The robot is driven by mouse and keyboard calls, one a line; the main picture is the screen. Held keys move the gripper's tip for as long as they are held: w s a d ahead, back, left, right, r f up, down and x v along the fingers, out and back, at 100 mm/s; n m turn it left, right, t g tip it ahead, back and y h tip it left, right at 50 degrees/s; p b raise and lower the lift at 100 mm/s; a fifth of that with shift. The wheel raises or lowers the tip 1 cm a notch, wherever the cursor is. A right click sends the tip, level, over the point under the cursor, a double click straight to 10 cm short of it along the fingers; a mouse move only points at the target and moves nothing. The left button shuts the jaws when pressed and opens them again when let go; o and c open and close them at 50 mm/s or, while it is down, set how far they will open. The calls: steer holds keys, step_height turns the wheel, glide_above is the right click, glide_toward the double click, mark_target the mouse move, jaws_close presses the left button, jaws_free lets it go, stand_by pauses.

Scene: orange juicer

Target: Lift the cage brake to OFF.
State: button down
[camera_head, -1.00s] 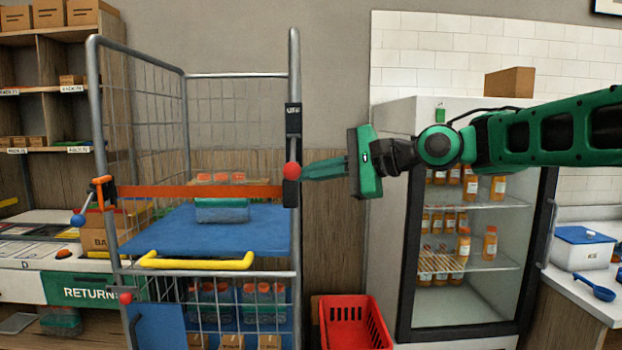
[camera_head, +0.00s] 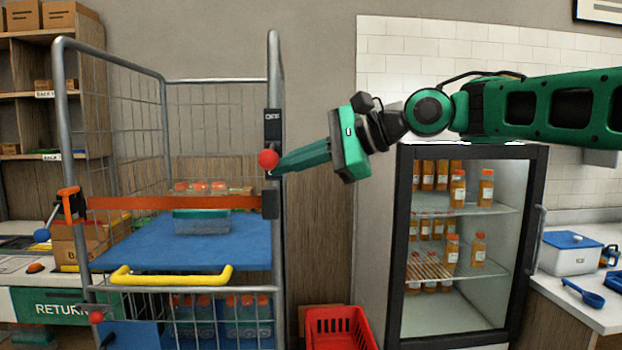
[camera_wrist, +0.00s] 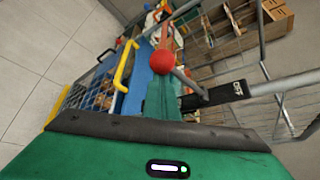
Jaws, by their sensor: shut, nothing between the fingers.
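The cage brake is a lever with a red ball knob (camera_head: 268,159) on the right front post of the wire cage (camera_head: 276,60). A black plate (camera_head: 272,125) reading OFF sits just above the knob, and a dark bracket (camera_head: 270,204) sits below it. My gripper (camera_head: 277,166) is shut and empty, its green fingers slanting down to the left with the tips at the knob. In the wrist view the red knob (camera_wrist: 163,63) is just beyond the fingertips (camera_wrist: 162,82), and the lever runs right toward the OFF plate (camera_wrist: 238,90). I cannot tell whether they touch.
An orange strap (camera_head: 170,202) crosses the cage front above a blue shelf (camera_head: 180,250) holding a clear box of bottles. A yellow handle (camera_head: 172,276) juts out below. A red basket (camera_head: 338,328) and a glass-door fridge (camera_head: 465,240) stand to the right.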

step_height(320, 180, up, 7)
steer(key=shift+w+r, duration=0.15)
steer(key=shift+w, duration=0.25)
steer(key=shift+r, duration=0.25)
stand_by(0.5)
steer(key=shift+f, duration=0.1)
step_height(320, 180, down, 4)
steer(key=d, duration=0.1)
steer(key=w+d+r, duration=0.1)
steer(key=d+r, duration=0.3)
steer(key=d, duration=0.4)
steer(key=shift+w+d+r, duration=0.15)
steer(key=shift+w+r, duration=0.1)
stand_by(0.4)
